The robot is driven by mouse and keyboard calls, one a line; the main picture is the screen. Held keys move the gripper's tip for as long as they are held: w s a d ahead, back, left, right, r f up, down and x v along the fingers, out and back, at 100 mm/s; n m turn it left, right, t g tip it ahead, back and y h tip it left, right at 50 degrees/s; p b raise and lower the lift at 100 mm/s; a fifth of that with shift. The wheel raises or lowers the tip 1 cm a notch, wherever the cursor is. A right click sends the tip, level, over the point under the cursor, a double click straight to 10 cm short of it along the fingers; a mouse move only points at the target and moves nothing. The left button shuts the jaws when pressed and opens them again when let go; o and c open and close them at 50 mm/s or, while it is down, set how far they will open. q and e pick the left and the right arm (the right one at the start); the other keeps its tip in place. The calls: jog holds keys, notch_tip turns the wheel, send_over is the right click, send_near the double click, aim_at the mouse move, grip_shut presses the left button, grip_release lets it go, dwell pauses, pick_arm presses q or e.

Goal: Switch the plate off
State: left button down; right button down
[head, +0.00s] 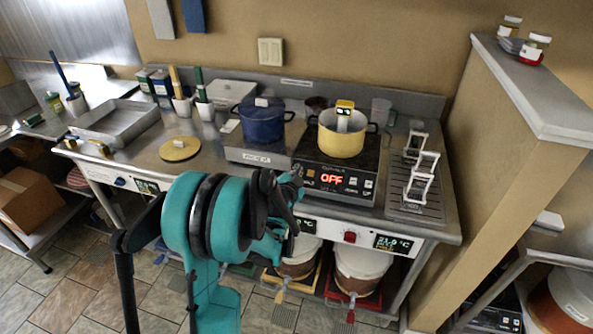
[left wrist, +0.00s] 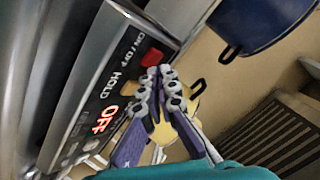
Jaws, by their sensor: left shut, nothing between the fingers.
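The hot plate (head: 345,187) is a black-topped unit with a slanted front panel. Its red display (head: 331,179) reads OFF, and the left wrist view also shows the word OFF (left wrist: 100,120). A red button (left wrist: 152,57) sits beside the ON/OFF label in the left wrist view. My left gripper (head: 297,176) is shut and empty at the left end of the panel. In the left wrist view its fingertips (left wrist: 158,80) are close to the red button; I cannot tell whether they touch it. A yellow pot (head: 341,144) stands on the plate. My right gripper is out of view.
A blue pot (head: 262,124) stands just left of the plate. A rack with white frames (head: 422,178) is to its right. A yellow round lid (head: 180,149) lies on the counter to the left. White buckets (head: 361,261) stand under the counter.

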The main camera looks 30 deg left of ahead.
pick_arm(q)
jog(key=shift+s+r, duration=0.2)
jog(key=shift+r, duration=0.05)
notch_tip(320, 180, up, 5)
jog(key=s+p, duration=0.2)
jog(key=p, duration=0.1)
jog(key=shift+s+d+r+p, duration=0.15)
jog(key=shift+s+d+p, duration=0.25)
dwell(0.6)
jog(key=s+d+r+n+g+h, duration=0.2)
jog(key=s+d+g+h, duration=0.1)
jog(key=s+d, duration=0.9)
jog(key=s+d+f+n+g, duration=0.1)
jog(key=s+d+g, duration=0.1)
jog(key=s+d, duration=0.2)
jog(key=s+d+f+n+g+h, duration=0.1)
jog(key=s+d, duration=0.3)
jog(key=s, duration=0.6)
jog(key=shift+s+f+n+g+h, duration=0.3)
jog(key=shift+n+g, duration=0.1)
jog(key=shift+g, duration=0.2)
